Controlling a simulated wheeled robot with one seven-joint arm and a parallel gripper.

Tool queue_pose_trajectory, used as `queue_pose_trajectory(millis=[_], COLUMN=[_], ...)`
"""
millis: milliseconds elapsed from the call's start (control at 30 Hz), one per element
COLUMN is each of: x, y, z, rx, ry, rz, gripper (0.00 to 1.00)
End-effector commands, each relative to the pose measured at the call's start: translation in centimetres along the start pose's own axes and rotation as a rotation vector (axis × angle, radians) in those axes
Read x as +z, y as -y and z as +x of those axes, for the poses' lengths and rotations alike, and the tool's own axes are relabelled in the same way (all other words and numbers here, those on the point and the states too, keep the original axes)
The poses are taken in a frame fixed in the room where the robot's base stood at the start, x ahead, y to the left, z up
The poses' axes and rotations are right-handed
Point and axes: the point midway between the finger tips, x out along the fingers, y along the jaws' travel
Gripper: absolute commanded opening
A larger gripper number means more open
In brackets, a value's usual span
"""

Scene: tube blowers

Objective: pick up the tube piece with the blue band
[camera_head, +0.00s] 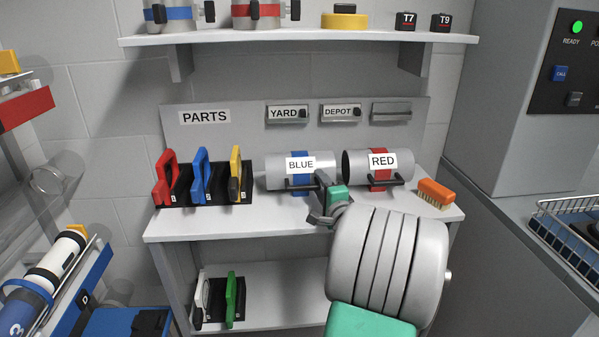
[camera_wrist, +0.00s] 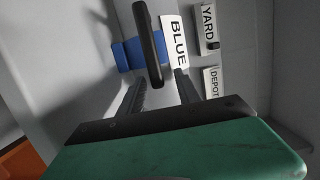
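The tube piece with the blue band (camera_head: 270,172) is a grey cylinder labelled BLUE, lying on the bench with a black handle facing me. In the wrist view its blue band (camera_wrist: 128,54) and black handle (camera_wrist: 150,45) are close ahead. My gripper (camera_head: 322,182) is in front of the tube, by the right end of the handle. In the wrist view my gripper (camera_wrist: 160,77) is open, its two fingers apart with the lower end of the handle showing between them. I cannot tell whether they touch it.
A tube with a red band (camera_head: 349,168) lies just right. An orange brush (camera_head: 436,193) is at the bench's right end. A black rack (camera_head: 181,204) with red, blue and yellow pieces stands left. A shelf (camera_head: 300,39) is above. The front middle of the bench is clear.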

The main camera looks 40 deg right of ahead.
Motion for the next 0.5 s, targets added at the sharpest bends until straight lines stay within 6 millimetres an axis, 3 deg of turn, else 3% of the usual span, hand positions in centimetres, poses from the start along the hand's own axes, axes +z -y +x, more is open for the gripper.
queue_pose_trajectory(millis=[500], x=[0.11], y=[-0.02], z=[0.01], rx=[0.001], ry=[0.003], rz=[-0.001], gripper=[0.0])
